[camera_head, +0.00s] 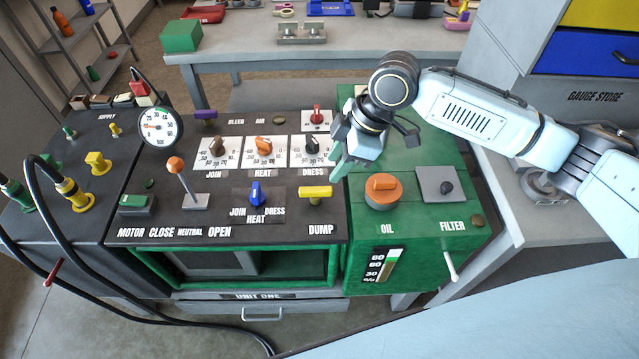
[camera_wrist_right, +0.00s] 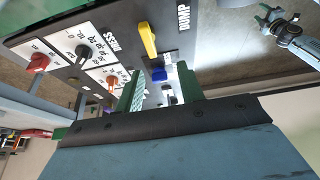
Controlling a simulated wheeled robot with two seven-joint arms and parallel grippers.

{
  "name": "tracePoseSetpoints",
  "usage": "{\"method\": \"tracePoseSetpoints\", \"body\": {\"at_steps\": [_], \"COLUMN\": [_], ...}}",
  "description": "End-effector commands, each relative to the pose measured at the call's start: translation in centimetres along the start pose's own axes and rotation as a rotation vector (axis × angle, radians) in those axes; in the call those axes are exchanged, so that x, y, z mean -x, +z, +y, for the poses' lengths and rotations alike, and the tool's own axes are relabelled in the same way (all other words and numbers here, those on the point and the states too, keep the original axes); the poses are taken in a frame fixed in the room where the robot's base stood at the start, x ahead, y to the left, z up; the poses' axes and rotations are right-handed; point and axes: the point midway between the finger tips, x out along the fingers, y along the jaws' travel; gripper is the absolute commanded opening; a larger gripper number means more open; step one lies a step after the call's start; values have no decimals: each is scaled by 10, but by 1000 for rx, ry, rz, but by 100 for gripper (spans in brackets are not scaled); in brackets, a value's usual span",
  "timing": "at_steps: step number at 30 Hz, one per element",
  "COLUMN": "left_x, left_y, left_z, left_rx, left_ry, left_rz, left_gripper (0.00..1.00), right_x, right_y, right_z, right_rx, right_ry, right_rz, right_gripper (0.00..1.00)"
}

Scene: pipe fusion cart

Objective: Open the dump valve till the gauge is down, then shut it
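The yellow dump valve handle (camera_head: 315,193) lies crosswise above the DUMP label on the black panel. It also shows in the right wrist view (camera_wrist_right: 148,40). The round white gauge (camera_head: 160,127) stands at the panel's back left; its red needle points left, and the exact reading is too small to tell. My right gripper (camera_head: 339,172) is above the panel, just behind and right of the yellow handle. Its green fingers (camera_wrist_right: 160,90) are apart with nothing between them, and it appears clear of the handle. My left gripper (camera_wrist_right: 276,18) shows small in the right wrist view; its opening is unclear.
Near the dump handle are a blue selector (camera_head: 257,194), a black DRESS knob (camera_head: 312,146) and an orange OIL knob (camera_head: 382,186). An orange-topped lever (camera_head: 176,166) stands at left. Black hoses (camera_head: 45,200) run along the left side.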

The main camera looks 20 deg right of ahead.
Motion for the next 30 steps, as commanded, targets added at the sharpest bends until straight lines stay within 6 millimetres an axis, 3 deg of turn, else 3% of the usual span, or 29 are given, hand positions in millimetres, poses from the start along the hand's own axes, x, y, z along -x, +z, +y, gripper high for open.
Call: {"method": "tracePoseSetpoints", "body": {"at_steps": [4, 9, 14, 24, 30], "left_x": [0, -1, -5, -15, -18], "left_y": [0, 0, 0, 0, 1], "left_z": [0, 0, 0, 0, 0], "left_rx": [0, 0, -1, 0, 0], "left_ry": [0, 0, 0, 0, 0], "left_rz": [0, 1, 1, 1, 1], "left_gripper": [50, 50, 50, 50, 50], "right_x": [18, 16, -10, -81, -105], "right_y": [7, 9, 9, 9, 9], "right_z": [17, 21, 20, 20, 20], "right_rx": [-7, -11, -11, -11, -11], "right_ry": [1, -4, -5, -3, -2], "right_rz": [-7, -8, -8, -7, -7], "right_gripper": [38, 38, 38, 38, 38]}}
